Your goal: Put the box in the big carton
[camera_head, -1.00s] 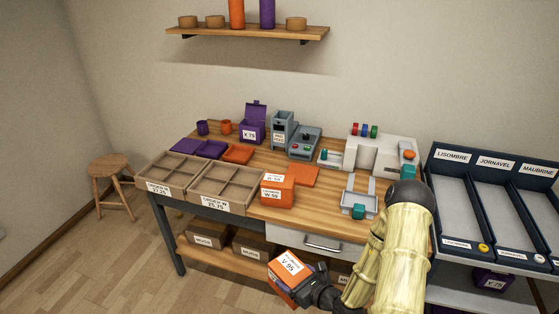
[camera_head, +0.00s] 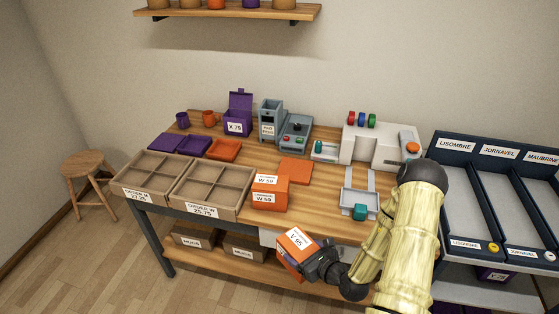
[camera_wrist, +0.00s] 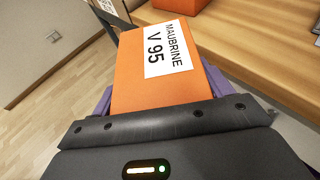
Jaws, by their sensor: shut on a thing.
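An orange box (camera_head: 293,254) with a white label is held by my gripper (camera_head: 313,257) in front of the table's front edge, low beside the drawer. In the wrist view the box (camera_wrist: 150,84) fills the space between the jaws, and its label reads MAUBRINE V 95. My gripper is shut on it. Two open brown cartons with dividers stand at the table's left end: a left one (camera_head: 127,187) and a right one (camera_head: 187,205), both with order labels and empty compartments. I cannot tell which one is the big carton.
A purple box (camera_head: 238,125), grey machines and a white press (camera_head: 375,140) stand behind. Dark sorting bins (camera_head: 467,190) are at the right. Cartons labelled MUGS (camera_head: 243,249) are on the lower shelf.

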